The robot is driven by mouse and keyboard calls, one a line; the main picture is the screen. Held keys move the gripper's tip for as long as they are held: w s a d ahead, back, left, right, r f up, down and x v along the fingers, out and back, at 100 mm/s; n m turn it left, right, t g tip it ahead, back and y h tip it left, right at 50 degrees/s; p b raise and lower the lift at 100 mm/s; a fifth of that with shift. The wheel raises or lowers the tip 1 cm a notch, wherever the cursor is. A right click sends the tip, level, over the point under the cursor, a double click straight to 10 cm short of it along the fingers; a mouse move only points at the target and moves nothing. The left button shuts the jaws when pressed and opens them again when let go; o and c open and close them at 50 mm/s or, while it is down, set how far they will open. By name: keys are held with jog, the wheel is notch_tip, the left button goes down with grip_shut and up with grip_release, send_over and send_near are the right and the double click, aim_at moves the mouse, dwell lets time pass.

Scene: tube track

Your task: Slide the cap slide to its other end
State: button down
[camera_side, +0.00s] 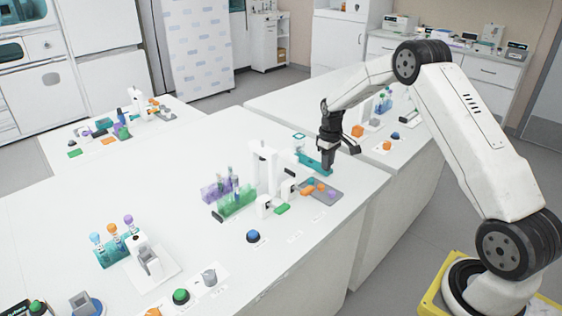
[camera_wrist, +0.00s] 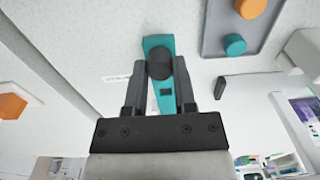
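The cap slide is a teal track (camera_wrist: 155,43) with a dark round knob (camera_wrist: 159,64) on it. In the wrist view the track runs up from between my fingers, and a small dark mark shows on it below the knob. In the side view the teal track (camera_side: 314,161) lies on the white bench under my gripper (camera_side: 326,165), which points down. The knob is hidden by the fingers in the side view.
A grey tray (camera_wrist: 213,45) with orange and teal caps lies right of the track. In the side view a white stand (camera_side: 265,165) and tube racks (camera_side: 237,202) are left of my gripper. An orange piece (camera_wrist: 12,103) lies across a bench gap.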

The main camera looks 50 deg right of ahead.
aim_at(313, 164)
jog(key=shift+w, duration=2.7)
jog(key=c, duration=0.7)
grip_release()
jog(key=shift+w, duration=0.1)
jog(key=shift+r, duration=0.1)
jog(key=shift+r, duration=2.45)
